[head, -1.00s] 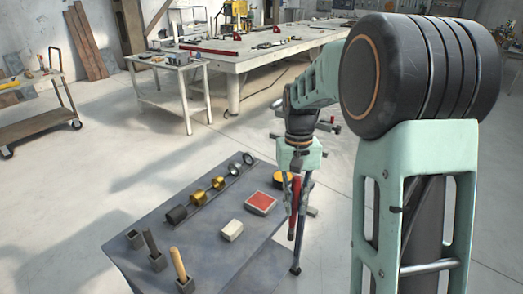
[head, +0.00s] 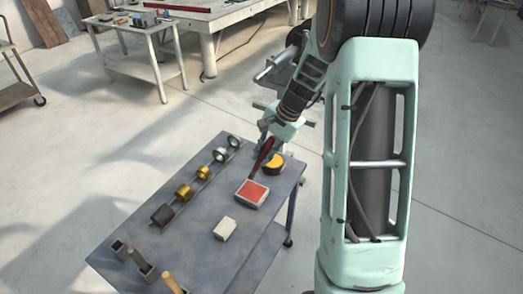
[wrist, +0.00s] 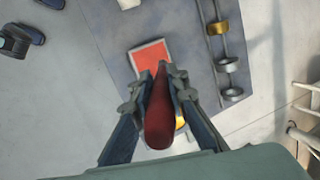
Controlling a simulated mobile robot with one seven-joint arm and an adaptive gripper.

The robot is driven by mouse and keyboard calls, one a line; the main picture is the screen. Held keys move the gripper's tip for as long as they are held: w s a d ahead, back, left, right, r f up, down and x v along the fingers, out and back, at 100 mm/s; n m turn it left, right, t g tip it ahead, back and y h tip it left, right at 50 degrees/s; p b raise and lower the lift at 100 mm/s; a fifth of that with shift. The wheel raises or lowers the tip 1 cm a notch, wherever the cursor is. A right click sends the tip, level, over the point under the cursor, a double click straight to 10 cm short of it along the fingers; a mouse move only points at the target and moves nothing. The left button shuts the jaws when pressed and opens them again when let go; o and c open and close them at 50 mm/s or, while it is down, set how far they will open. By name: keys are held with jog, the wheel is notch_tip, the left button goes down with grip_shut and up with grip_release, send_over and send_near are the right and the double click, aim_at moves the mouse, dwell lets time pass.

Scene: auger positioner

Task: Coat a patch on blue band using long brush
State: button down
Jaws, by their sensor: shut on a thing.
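My gripper (wrist: 160,82) is shut on a long dark red brush (wrist: 159,115), which also shows in the head view (head: 262,154). The brush slants down to the left over the table's far right part. Its lower end is close to a red-topped block or pad (head: 252,193); I cannot tell whether they touch. The bristles cannot be made out. In the wrist view the red pad (wrist: 151,55) lies just beyond the fingertips. No blue band can be made out in these frames.
A grey table (head: 200,245) carries a rod with black, gold and silver rings (head: 183,192), a white block (head: 225,228), a yellow-and-black round thing (head: 274,164) and several holders, one with a wooden handle (head: 172,283). Open floor lies around it.

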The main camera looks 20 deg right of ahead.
notch_tip(320, 180, down, 6)
jog(key=b, duration=0.4)
jog(key=shift+f+b, duration=0.55)
jog(key=shift+f, duration=0.1)
dwell(2.2)
jog(key=shift+r+p, duration=2.45)
jog(key=shift+r, duration=1.1)
